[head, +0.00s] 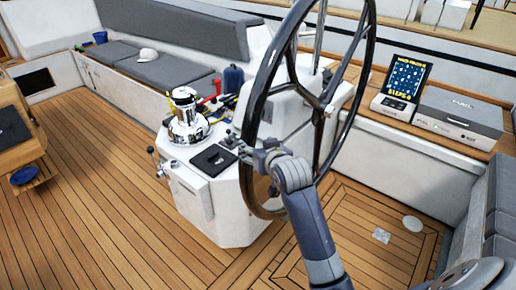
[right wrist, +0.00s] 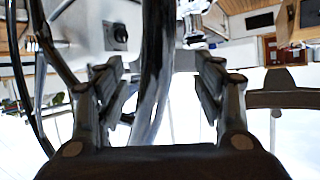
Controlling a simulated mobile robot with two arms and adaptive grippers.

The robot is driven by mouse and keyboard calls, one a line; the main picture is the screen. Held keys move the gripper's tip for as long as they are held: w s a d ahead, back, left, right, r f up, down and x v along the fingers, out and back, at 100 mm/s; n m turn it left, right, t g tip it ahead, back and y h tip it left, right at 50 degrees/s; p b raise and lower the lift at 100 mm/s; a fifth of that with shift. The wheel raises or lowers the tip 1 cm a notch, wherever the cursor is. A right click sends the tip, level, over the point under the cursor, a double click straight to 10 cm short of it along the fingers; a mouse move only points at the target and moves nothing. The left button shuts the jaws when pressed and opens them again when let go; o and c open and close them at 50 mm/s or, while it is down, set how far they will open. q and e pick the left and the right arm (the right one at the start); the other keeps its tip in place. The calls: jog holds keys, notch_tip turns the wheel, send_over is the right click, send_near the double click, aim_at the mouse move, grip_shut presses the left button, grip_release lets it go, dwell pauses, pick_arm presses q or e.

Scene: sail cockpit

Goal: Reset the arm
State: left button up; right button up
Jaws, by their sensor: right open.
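My right arm reaches up from the lower middle of the head view. Its gripper (head: 246,150) is at the near left side of the dark steering wheel (head: 262,92). In the right wrist view the gripper (right wrist: 160,80) has its two fingers spread wide apart. The wheel rim (right wrist: 155,55) shows in the gap between them. I cannot tell whether a finger touches the rim. Nothing is clamped. My left gripper is not in view.
The white console (head: 220,212) behind the wheel carries a chrome compass (head: 186,122) and a black panel (head: 213,159). On the right bench stand a lit display (head: 406,78) and a grey box (head: 462,115). The wooden deck (head: 95,200) at left is mostly clear.

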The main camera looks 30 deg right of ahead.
dwell(0.5)
